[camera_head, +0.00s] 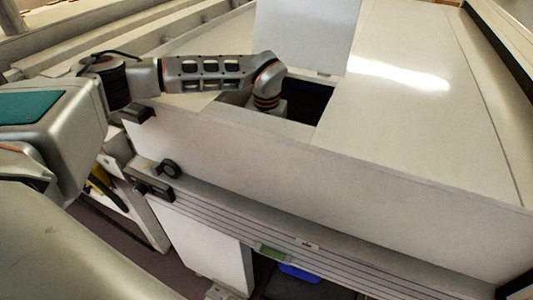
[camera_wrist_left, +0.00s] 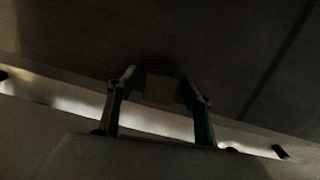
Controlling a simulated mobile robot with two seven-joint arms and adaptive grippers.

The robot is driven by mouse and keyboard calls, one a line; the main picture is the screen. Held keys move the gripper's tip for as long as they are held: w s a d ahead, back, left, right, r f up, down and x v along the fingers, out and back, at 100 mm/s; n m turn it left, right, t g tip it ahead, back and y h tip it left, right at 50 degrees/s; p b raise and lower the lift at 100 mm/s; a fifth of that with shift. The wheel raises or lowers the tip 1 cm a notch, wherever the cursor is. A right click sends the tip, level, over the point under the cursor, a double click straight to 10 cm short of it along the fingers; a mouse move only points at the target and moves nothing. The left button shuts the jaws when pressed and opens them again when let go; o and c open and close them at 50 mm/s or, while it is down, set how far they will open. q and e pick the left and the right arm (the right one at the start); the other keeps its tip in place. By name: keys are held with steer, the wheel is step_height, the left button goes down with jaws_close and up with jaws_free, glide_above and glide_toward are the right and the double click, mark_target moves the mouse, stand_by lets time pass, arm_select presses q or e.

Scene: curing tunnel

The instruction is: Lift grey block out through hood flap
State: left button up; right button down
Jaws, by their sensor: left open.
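The white hood flap (camera_head: 305,38) stands raised behind a dark opening (camera_head: 308,100) in the hood top. My left arm reaches in from the left and bends down into this opening, so the head view hides its gripper. In the dark left wrist view, my left gripper (camera_wrist_left: 161,83) is open, with its two fingers apart. A dim block (camera_wrist_left: 160,91), apparently the grey block, shows between and beyond the fingertips. I cannot tell whether either finger touches it. My right gripper is in neither view.
The white hood top (camera_head: 420,110) spreads wide to the right of the opening. Its front wall (camera_head: 330,185) drops to a grooved rail (camera_head: 300,243). A black knob (camera_head: 171,169) sits on the front left. Inside, a pale lit strip (camera_wrist_left: 60,98) crosses the dark floor.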

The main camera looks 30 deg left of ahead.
arm_select(q)
steer(key=shift+f, duration=0.45)
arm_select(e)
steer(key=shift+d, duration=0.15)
arm_select(q)
steer(key=c, duration=1.2)
steer(key=shift+r, duration=0.15)
